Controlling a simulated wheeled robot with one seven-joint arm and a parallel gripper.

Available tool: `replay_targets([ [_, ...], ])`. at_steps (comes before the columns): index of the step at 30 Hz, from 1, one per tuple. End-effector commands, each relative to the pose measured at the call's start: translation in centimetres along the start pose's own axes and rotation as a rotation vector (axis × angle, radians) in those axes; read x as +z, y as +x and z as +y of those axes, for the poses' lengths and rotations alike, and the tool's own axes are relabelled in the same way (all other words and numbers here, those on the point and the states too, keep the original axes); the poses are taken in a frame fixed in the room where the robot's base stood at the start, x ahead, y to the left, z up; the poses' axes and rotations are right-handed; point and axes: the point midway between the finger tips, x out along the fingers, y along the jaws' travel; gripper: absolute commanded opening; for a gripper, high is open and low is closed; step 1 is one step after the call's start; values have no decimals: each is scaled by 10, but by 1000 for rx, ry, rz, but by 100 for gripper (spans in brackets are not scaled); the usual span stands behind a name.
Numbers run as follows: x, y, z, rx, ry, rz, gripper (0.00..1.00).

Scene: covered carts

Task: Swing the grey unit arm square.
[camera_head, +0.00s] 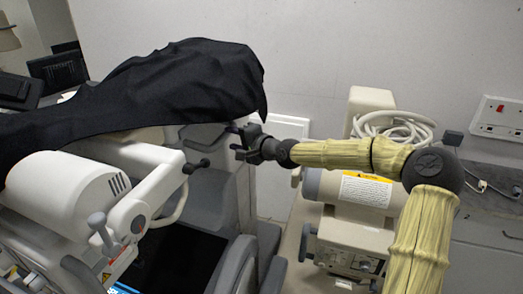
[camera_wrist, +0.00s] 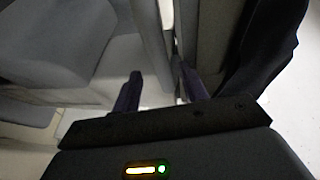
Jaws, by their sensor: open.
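A pale grey unit arm (camera_head: 153,193) shows in the head view at left of centre. It slants up to the right from a rounded joint and ends near a dark knobbed handle (camera_head: 197,166). The joint carries a grey lever, beside a white rounded housing (camera_head: 67,190). My gripper (camera_head: 235,139) is open and empty, a little right of and above the dark handle in the picture, apart from it. In the wrist view my gripper (camera_wrist: 160,85) shows two spread dark fingers with grey panels beyond. I cannot pick out the unit arm there.
A black cover (camera_head: 190,85) drapes over the cart at the left, close to my gripper. A beige machine (camera_head: 350,240) with coiled white cable (camera_head: 395,125) stands on the right, beneath my arm. A wall socket panel (camera_head: 500,117) is at far right.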

Motion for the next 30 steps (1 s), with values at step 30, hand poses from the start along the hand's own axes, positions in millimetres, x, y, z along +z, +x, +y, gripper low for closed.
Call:
replay_targets([
  [30,-1,-115,0,0,0,1,43],
])
